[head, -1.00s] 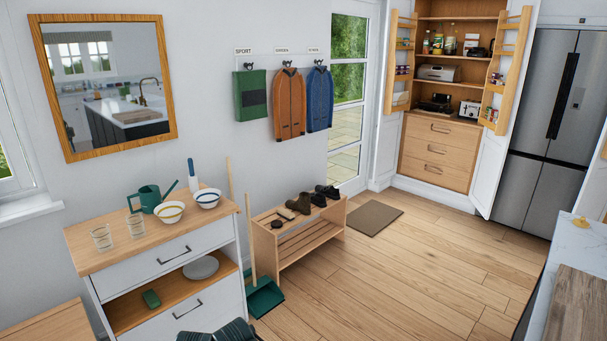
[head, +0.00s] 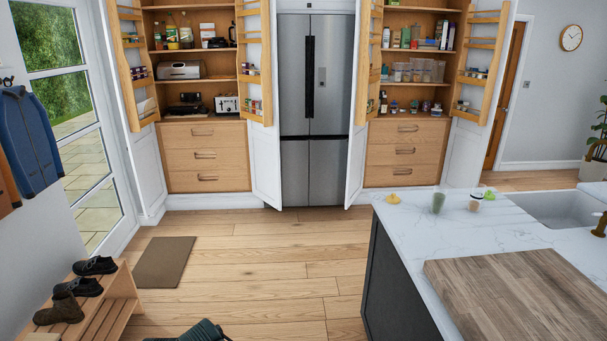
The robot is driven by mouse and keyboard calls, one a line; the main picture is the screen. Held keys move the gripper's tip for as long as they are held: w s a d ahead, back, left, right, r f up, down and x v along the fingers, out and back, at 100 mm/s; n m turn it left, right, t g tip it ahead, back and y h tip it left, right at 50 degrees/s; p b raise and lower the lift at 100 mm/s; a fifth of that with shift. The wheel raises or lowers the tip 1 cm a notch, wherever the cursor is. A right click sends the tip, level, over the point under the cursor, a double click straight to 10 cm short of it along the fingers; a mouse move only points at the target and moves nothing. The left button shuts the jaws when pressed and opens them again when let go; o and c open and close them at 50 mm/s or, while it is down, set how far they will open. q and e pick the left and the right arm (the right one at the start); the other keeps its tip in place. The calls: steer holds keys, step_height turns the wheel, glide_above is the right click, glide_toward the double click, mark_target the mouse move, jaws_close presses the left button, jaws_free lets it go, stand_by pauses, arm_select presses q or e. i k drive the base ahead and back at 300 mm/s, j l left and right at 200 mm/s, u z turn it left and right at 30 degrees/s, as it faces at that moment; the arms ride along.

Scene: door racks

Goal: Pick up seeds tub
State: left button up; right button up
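I cannot pick out the seeds tub for certain; labels are too small to read. Small jars and tubs stand in the door racks of two open cupboards: the left cupboard's right door rack (head: 252,106), its left door rack (head: 138,72), the right cupboard's left door rack (head: 376,74) and its right door rack (head: 473,73). Clear tubs (head: 417,71) stand on a shelf inside the right cupboard. Neither gripper shows; only a dark green part, which seems to be mine, shows at the bottom edge.
A steel fridge (head: 312,110) stands between the cupboards. A marble-topped island (head: 400,222) with a wooden board (head: 510,300) fills the right foreground. A shoe bench (head: 112,312) is at lower left, a brown mat (head: 165,262) beyond it. The wooden floor (head: 270,260) between is clear.

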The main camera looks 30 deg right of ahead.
mark_target(440, 192)
steer(key=i+z, duration=0.35)
steer(key=i, duration=1.55)
steer(key=i+u, duration=0.15)
steer(key=i, duration=0.45)
steer(key=i+l+u, duration=0.15)
steer(key=i, duration=0.5)
steer(key=z, duration=3.25)
